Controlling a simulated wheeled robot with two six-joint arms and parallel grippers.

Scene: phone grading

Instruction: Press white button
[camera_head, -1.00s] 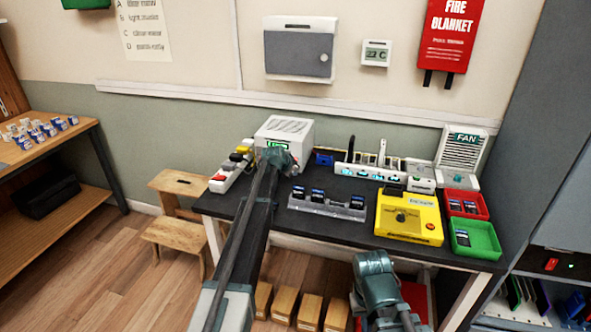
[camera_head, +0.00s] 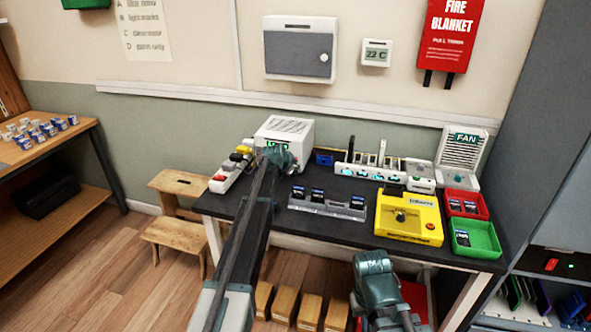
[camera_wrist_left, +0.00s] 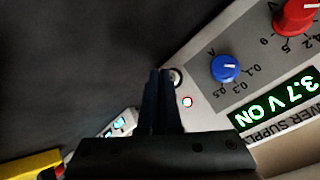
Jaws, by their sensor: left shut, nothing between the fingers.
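The grey-white power supply (camera_head: 287,129) stands at the back left of the dark table. In the left wrist view its face (camera_wrist_left: 215,100) has a blue knob, a red knob and a green display reading "3.7 V ON". A round white button (camera_wrist_left: 176,77) with a dark rim is on that face near the lower edge, partly behind my fingers. My left gripper (camera_wrist_left: 160,72) is shut and empty, its fingertips right beside the button; I cannot tell whether they touch it. In the head view the left gripper (camera_head: 277,153) is in front of the power supply, hiding much of its face.
A row of coloured items (camera_head: 233,168) lies left of the power supply. A clear rack with phones (camera_head: 328,206), a yellow tester (camera_head: 408,216), a red bin (camera_head: 466,204) and a green bin (camera_head: 475,238) stand to the right. My right arm is low in front of the table.

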